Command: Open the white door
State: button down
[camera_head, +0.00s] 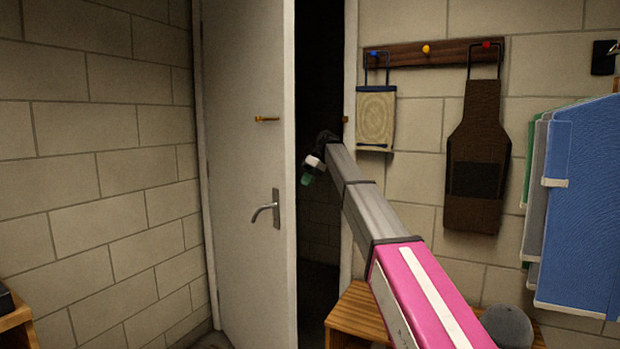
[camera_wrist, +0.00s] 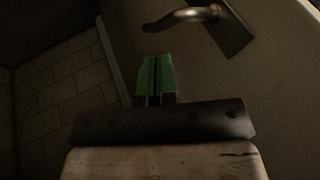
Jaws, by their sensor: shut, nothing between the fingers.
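The white door (camera_head: 245,180) stands partly open, with a dark gap along its right edge. Its metal lever handle (camera_head: 265,212) is on the right side of the door, pointing left, and a brass latch piece (camera_head: 267,119) sits higher up. My gripper (camera_head: 306,181), with green fingertips, appears in front of the dark gap, right of the handle and a little above it. In the wrist view the green fingers (camera_wrist: 155,72) are together and empty. The handle (camera_wrist: 188,15) shows just beyond them at the top, apart from the fingers.
A rack (camera_head: 430,53) with a brown apron (camera_head: 475,150) and a small tan hanging item (camera_head: 376,120) is on the right wall. Blue and grey cloths (camera_head: 580,200) hang further right. A wooden bench (camera_head: 360,312) stands below my arm. A block wall (camera_head: 95,150) borders the door's left.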

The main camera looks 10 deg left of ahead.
jog(key=x, duration=0.6)
